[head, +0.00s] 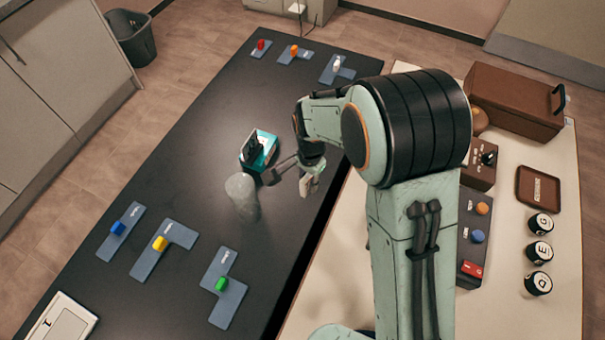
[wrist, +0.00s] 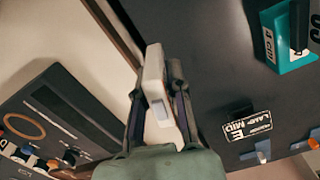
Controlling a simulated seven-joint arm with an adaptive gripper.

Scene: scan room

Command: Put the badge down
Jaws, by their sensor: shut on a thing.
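My gripper (wrist: 158,85) is shut on the badge (wrist: 154,72), a pale flat piece with a small grey-blue rectangle on its face. In the wrist view the badge stands up between the two dark fingers. In the head view my gripper (head: 309,180) hangs over the right edge area of the dark table (head: 190,150), and the pale badge (head: 305,187) shows only small at its tips. Whether the badge touches the table cannot be told.
A teal box (head: 265,155) with a black top piece and a rounded grey object (head: 242,195) stand left of my gripper. Blue-grey plates with coloured pegs lie at both table ends.

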